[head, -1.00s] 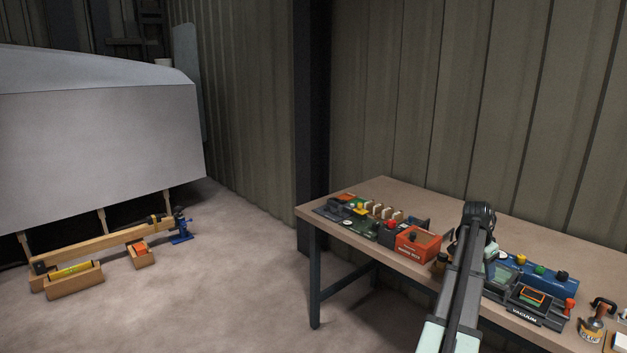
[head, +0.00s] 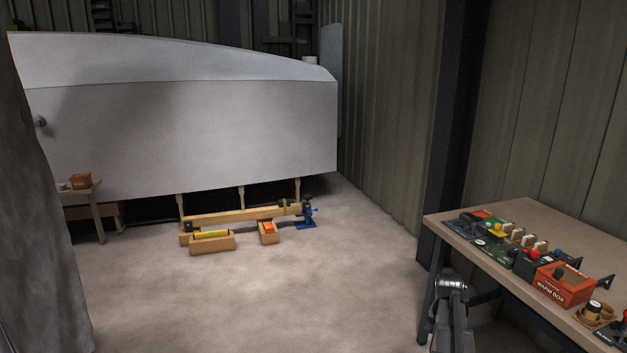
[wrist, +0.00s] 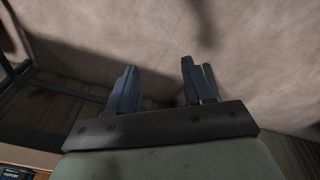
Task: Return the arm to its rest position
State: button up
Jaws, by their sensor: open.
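My arm (head: 452,312) shows at the bottom of the head view, beside the left end of the workbench. My gripper (wrist: 158,80) shows in the wrist view with its two dark fingers apart and nothing between them. Bare floor lies beyond the fingertips. In the head view I cannot make out the fingers.
The workbench (head: 590,238) at right carries an orange box (head: 562,284) and several small parts. A large pale hull (head: 200,130) stands at the back on props. Wooden trays (head: 212,244) and a blue stand (head: 307,217) sit below it. A small table (head: 82,190) is at left. The middle floor is clear.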

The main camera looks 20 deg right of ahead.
jog(key=w+a+f+n+y, duration=0.1)
jog(key=w+a+f+n, duration=0.2)
jog(key=a, duration=0.8)
jog(key=w+a+f+n, duration=0.1)
jog(key=a+f+n, duration=0.25)
jog(key=a, duration=0.75)
jog(key=s+a+f+n+y, duration=0.1)
jog(key=s+a+f+n, duration=0.25)
jog(key=a, duration=0.75)
jog(key=s+a+f+n, duration=0.2)
jog(key=a+f, duration=0.2)
jog(key=a, duration=0.6)
jog(key=s+f+g, duration=0.3)
jog(key=s+f, duration=0.7)
jog(key=s, duration=0.5)
jog(key=s+f+g, duration=0.4)
jog(key=s+f, duration=0.6)
jog(key=s, duration=0.5)
jog(key=shift+a, duration=0.15)
